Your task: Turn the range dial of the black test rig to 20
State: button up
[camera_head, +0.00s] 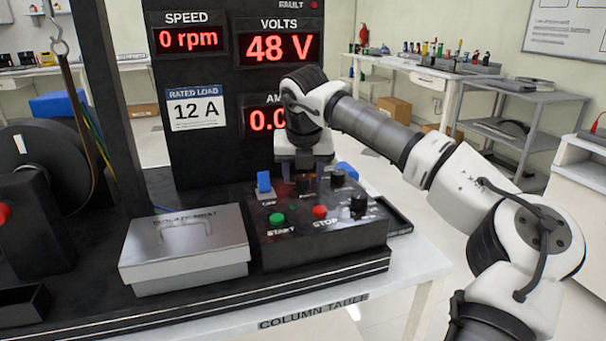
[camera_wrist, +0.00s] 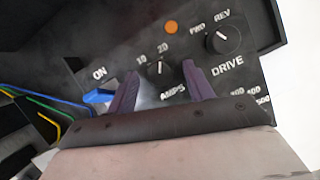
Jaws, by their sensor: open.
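The black test rig's control box (camera_head: 330,238) stands at the front of the rig. In the wrist view the range dial (camera_wrist: 156,72), a black knob above the word AMPS, has the marks 10 and 20 at its upper side. Its white pointer line looks nearly upright, toward 20, but its exact setting is hard to tell. My gripper (camera_wrist: 160,70) is open, with one purple finger on each side of this dial; contact cannot be made out. In the head view my gripper (camera_head: 303,168) is over the back of the box and mostly hides the dial.
A DRIVE knob (camera_wrist: 222,40) and an orange lamp (camera_wrist: 171,27) are close by. A blue ON switch (camera_head: 264,182), green START button (camera_head: 278,219) and red STOP button (camera_head: 319,211) are on the box. A grey metal case (camera_head: 185,262) stands left of it. The display shows 48 V.

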jog(key=v, duration=1.3)
jog(key=shift+p, duration=0.4)
jog(key=shift+s, duration=0.1)
